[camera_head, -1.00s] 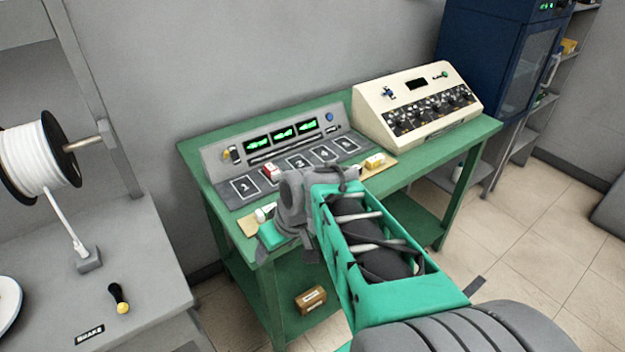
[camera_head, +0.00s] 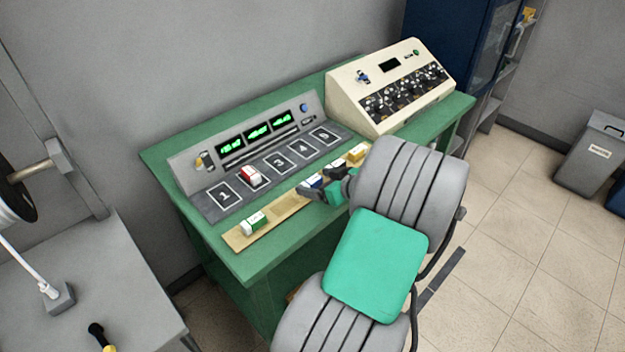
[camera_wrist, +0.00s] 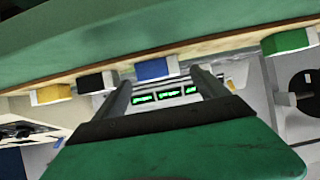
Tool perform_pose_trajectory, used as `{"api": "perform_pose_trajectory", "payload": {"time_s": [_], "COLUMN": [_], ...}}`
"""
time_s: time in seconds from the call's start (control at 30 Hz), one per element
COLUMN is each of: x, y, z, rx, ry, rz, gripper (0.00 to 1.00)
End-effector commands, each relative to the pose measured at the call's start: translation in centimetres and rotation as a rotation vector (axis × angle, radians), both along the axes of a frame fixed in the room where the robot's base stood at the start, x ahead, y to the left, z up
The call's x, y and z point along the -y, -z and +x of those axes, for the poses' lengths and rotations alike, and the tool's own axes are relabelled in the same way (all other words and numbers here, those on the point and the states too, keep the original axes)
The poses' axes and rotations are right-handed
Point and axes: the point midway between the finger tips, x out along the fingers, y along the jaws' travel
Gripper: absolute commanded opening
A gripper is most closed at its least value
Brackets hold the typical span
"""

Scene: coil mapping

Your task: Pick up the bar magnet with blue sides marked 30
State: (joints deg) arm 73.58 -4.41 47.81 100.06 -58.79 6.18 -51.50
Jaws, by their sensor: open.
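The bar magnet with blue sides (camera_head: 313,181) lies on the wooden strip (camera_head: 236,239) at the table's front edge, partly hidden by my gripper (camera_head: 324,187) in the head view. Its marking cannot be read. In the wrist view, which is upside down, the blue magnet (camera_wrist: 156,69) shows ahead, between the lines of the two fingers of my gripper (camera_wrist: 162,86). The fingers are apart with nothing held between them. I cannot tell whether the tips reach the magnet.
On the same strip are a green magnet (camera_head: 255,222), a yellow one (camera_head: 357,153) and a black one (camera_wrist: 97,82) close beside the blue. A red magnet (camera_head: 251,178) sits on slot 2 of the numbered panel (camera_head: 208,213). A cream console (camera_head: 385,90) stands behind right.

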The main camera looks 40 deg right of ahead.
Motion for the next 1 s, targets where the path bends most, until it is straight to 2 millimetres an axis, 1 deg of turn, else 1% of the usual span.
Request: {"api": "perform_pose_trajectory", "payload": {"time_s": [0.03, 0.1, 0.3, 1.0], "x": [-0.12, -0.03, 0.08, 0.16], "y": [0.32, 0.57, 0.67, 0.64], "z": [0.60, 0.99, 0.97, 0.87], "rx": [-0.002, -0.001, -0.001, -0.002], "ry": [-0.002, 0.000, 0.004, 0.006], "rz": [0.002, 0.001, 0.000, 0.000], "gripper": [0.84, 0.84, 0.83, 0.26]}}
